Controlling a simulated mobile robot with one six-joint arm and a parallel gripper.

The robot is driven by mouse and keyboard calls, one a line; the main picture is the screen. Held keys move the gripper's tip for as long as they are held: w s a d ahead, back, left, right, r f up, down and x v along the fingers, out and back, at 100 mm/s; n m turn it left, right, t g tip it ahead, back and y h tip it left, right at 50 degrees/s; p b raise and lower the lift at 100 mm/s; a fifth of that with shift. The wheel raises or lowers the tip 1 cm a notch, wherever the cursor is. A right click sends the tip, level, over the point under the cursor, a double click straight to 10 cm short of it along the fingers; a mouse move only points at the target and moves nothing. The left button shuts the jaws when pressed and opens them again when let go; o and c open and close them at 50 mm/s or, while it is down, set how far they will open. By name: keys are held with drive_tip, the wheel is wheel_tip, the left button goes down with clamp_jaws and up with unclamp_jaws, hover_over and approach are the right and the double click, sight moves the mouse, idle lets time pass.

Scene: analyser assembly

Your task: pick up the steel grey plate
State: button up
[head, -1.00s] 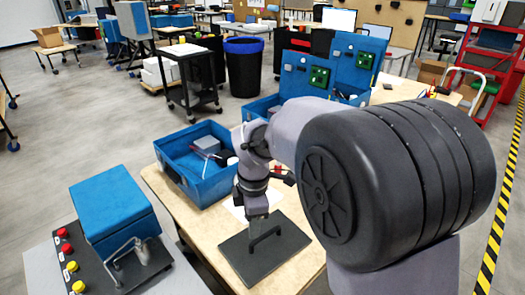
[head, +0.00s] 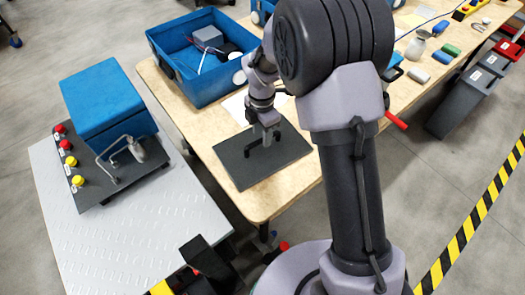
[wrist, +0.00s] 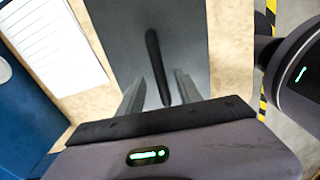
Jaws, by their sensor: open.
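The steel grey plate (head: 236,172) lies flat on the wooden table near its front end. A dark bar handle stands up from it, also seen in the wrist view (wrist: 153,55). My gripper (head: 266,138) points down over the plate at the handle. In the wrist view my gripper (wrist: 159,82) is open, with one finger on each side of the handle. A gap shows between the handle and the fingers. The plate (wrist: 190,30) fills the middle of that view. Whether the fingertips touch the plate cannot be told.
A blue bin (head: 190,88) with loose items stands behind the plate, beside a white sheet (wrist: 55,40). A blue box unit (head: 105,100) with coloured buttons stands on a grey bench (head: 75,240) to the left. Bottles and small blocks lie to the right.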

wheel_tip(320, 180, down, 4)
drive_tip(key=shift+d+r+b, duration=0.1)
drive_tip(key=shift+b, duration=0.65)
drive_tip(key=shift+r, duration=0.1)
clamp_jaws()
idle(0.5)
